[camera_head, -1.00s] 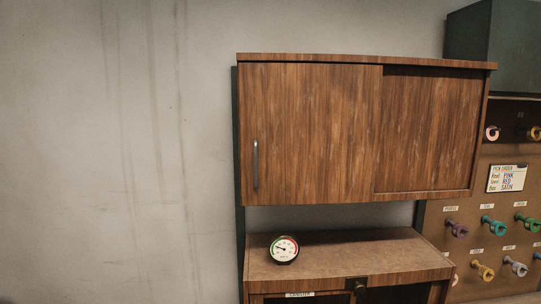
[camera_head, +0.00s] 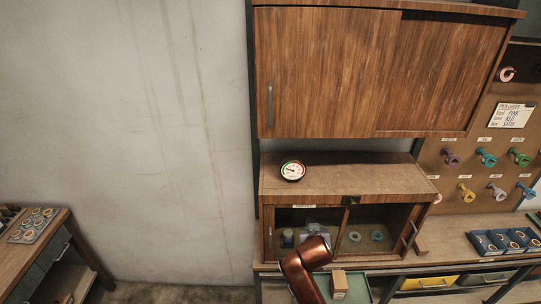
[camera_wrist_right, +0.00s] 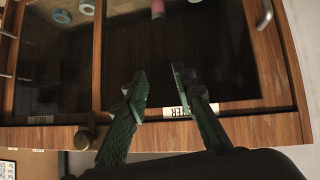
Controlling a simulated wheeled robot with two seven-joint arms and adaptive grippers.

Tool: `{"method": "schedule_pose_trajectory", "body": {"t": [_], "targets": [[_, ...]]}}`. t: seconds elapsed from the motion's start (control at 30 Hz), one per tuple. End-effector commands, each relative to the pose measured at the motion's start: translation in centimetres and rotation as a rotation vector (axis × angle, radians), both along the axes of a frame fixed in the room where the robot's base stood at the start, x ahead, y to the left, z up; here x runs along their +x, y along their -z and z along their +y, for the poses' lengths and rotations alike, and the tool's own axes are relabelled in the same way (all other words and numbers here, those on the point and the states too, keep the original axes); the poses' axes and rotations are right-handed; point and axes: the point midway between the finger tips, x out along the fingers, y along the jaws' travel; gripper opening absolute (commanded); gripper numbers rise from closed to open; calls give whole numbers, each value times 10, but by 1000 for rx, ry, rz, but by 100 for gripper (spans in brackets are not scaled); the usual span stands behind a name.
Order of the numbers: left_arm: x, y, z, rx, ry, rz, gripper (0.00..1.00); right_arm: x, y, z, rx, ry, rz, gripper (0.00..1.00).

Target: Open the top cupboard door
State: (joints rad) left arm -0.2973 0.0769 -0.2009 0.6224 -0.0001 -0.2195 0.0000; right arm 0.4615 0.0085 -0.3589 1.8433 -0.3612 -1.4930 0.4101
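The top cupboard (camera_head: 330,75) hangs on the wall in the head view. Its left wooden door (camera_head: 325,50) is shut and has a vertical metal handle (camera_head: 270,105) near its left edge; its right panel (camera_head: 440,75) sits slightly further back. My right gripper (camera_wrist_right: 160,80) shows in its wrist view with two green fingers apart and nothing between them. It is in front of the lower glass-fronted cabinet (camera_wrist_right: 250,127), away from the top door. A copper-coloured arm link of mine (camera_head: 305,265) rises before that cabinet in the head view. My left gripper is not in view.
A round gauge (camera_head: 292,171) stands on the lower cabinet's top (camera_head: 345,181). A pegboard with coloured spools and a pick-order card (camera_head: 511,115) is at right. Blue bins (camera_head: 487,243) sit on the bench. A side table (camera_head: 45,245) stands at left. The wall left of the cupboard is clear.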

Motion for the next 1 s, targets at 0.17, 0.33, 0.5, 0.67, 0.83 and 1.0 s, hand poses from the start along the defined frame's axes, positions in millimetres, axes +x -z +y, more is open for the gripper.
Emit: {"method": "schedule_pose_trajectory", "body": {"t": [0.17,0.33,0.5,0.67,0.83,1.0], "targets": [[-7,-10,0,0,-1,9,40,33,-175,69,-3,19,-237,25],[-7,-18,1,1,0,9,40,21,-322,124,12,47,-450,25],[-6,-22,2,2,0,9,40,-5,-412,157,34,68,-595,25],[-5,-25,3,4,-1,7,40,-20,-449,171,46,77,-660,25],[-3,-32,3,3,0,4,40,-9,-457,170,46,81,-672,25],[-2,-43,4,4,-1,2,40,18,-458,164,45,82,-670,25]]}}
